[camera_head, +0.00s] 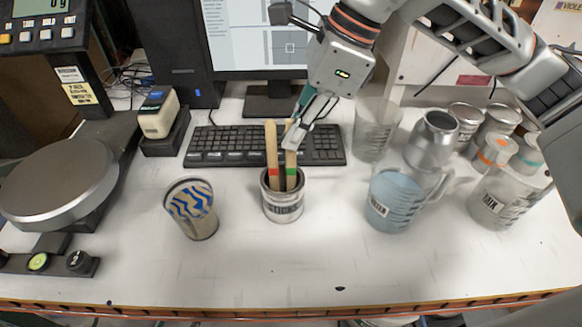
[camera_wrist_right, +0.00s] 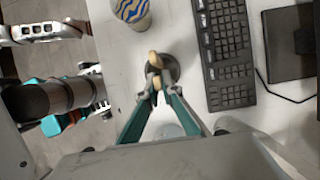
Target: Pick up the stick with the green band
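The stick with the green band (camera_head: 291,170) stands upright in a small labelled metal can (camera_head: 283,207), to the right of a stick with a red band (camera_head: 272,155). My right gripper (camera_head: 293,137) is at the green-banded stick's upper end, above the can. In the right wrist view its two teal fingers (camera_wrist_right: 160,93) are apart, with the nearer stick top (camera_wrist_right: 157,83) at the gap between their tips. The other stick top (camera_wrist_right: 152,58) shows just beyond. I cannot tell whether a finger touches the stick. My left gripper cannot be made out.
A keyboard (camera_head: 215,148) lies behind the can. A blue-patterned cup (camera_head: 191,208) stands to the left and a jug of bluish liquid (camera_head: 397,198) to the right. A round scale (camera_head: 58,182) is at far left. The front of the table is mostly clear.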

